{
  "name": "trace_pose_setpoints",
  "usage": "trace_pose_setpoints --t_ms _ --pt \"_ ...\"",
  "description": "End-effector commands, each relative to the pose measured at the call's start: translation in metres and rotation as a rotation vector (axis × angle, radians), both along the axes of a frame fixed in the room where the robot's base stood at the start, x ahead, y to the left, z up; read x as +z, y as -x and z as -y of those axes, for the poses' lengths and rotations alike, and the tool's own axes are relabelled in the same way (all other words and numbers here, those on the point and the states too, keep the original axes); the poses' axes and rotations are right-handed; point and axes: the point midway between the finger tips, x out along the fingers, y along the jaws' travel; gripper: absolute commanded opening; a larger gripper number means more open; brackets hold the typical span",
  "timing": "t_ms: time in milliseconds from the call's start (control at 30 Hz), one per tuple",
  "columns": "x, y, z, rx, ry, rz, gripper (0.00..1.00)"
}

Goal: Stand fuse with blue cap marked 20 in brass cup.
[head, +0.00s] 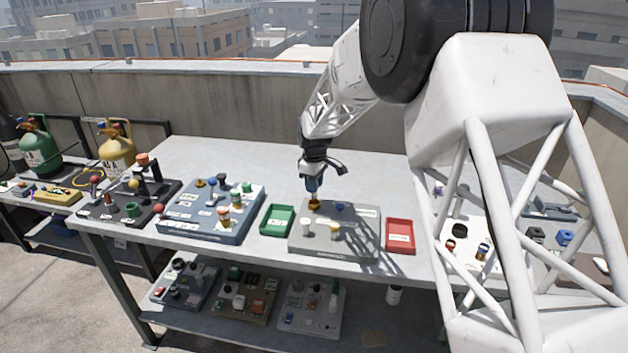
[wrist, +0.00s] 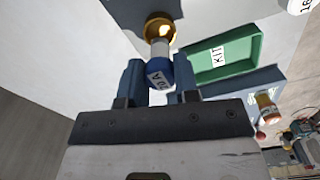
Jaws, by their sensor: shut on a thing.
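My gripper (head: 312,183) is over the grey block (head: 352,245) in the head view. In the wrist view my gripper (wrist: 159,80) is shut on the fuse with a blue cap (wrist: 157,72), whose label seems to read 20 A. The fuse's pale lower end points at the brass cup (wrist: 153,21) and overlaps its mouth. I cannot tell whether the tip is inside or just above. In the head view the brass cup (head: 314,204) is right below the gripper, and the fuse is mostly hidden between the fingers.
A green tray (head: 277,220) lies left of the block and a red tray (head: 400,236) right of it. Two pale pieces and a blue one (head: 340,206) are on the block. A blue-grey panel (head: 190,228) with several parts stands farther left. The bench behind is clear.

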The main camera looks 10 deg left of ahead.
Motion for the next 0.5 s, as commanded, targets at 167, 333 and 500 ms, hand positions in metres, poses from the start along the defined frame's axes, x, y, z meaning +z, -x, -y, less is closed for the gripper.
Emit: trace_pose_setpoints --t_ms 167,333,500 --pt "-0.009 0.0 0.0 0.0 0.0 0.0 0.06" --pt "-0.013 0.0 0.0 0.0 0.0 0.0 0.06" --pt "-0.014 0.0 0.0 0.0 0.0 0.001 0.06"
